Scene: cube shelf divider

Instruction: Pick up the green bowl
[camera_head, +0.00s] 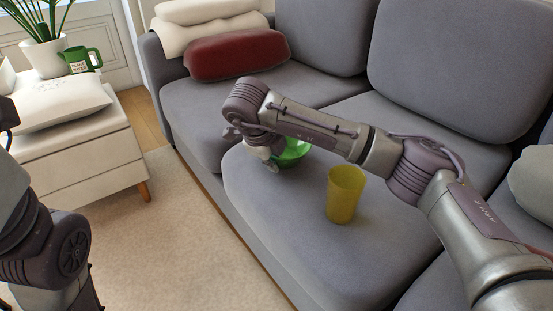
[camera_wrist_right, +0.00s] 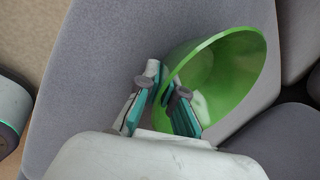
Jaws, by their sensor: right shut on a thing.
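The green bowl (camera_head: 293,152) is on the grey sofa's middle seat cushion, partly hidden behind my right arm in the head view. In the right wrist view the bowl (camera_wrist_right: 226,78) is large, with its open side showing. My right gripper (camera_head: 272,160) is at the bowl's left edge in the head view. In the wrist view its fingers (camera_wrist_right: 164,92) are shut on the bowl's near rim, one finger outside and one inside. I cannot tell whether the bowl touches the cushion. My left gripper is not in view; only part of my left arm shows.
A yellow cup (camera_head: 345,195) stands on the cushion near the bowl, below my right forearm. A red cushion (camera_head: 237,55) lies on the sofa's left end. A white side table (camera_head: 75,160) on the left holds a plant, a green mug (camera_head: 82,60) and a pillow.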

